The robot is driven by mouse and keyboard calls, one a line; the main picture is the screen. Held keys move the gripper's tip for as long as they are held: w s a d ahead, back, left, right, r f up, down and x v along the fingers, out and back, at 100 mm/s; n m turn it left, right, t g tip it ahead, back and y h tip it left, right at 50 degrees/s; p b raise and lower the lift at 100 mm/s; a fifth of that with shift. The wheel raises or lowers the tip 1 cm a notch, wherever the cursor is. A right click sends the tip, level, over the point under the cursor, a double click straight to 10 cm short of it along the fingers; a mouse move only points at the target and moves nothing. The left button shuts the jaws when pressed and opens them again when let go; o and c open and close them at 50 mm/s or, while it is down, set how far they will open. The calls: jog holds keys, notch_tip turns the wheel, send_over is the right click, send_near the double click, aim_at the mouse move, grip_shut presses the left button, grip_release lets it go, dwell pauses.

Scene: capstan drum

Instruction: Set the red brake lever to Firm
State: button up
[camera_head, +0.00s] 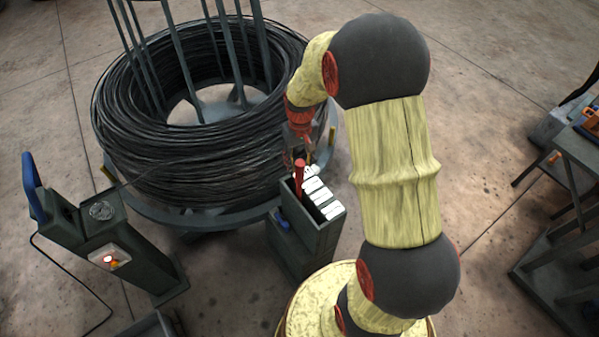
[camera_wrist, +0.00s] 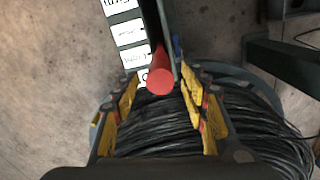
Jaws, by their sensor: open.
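The red brake lever (camera_head: 299,172) stands up from the slot of a dark green box (camera_head: 326,236), near the slot's far end. A row of white label plates (camera_head: 320,193) runs along the slot; their words are too small to read surely. In the wrist view the lever's round red end (camera_wrist: 160,80) shows between my fingers, beside the lowest label, which it partly hides. More labels (camera_wrist: 128,32) run up from there. My gripper (camera_wrist: 161,88) is open, with a yellow-padded finger on each side of the lever and gaps visible. In the head view my gripper (camera_head: 299,150) is just above and behind the lever.
A large coil of black wire (camera_head: 190,150) on a drum with upright posts lies directly behind the box. A dark pedestal (camera_head: 105,235) with a blue handle and lit button stands at left. A metal bench (camera_head: 575,165) is at right.

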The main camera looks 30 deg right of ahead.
aim_at(300, 174)
notch_tip(300, 174, down, 7)
jog(key=shift+f+b, duration=0.15)
jog(key=shift+b, duration=0.55)
jog(key=shift+c, duration=0.3)
grip_shut()
dwell(0.4)
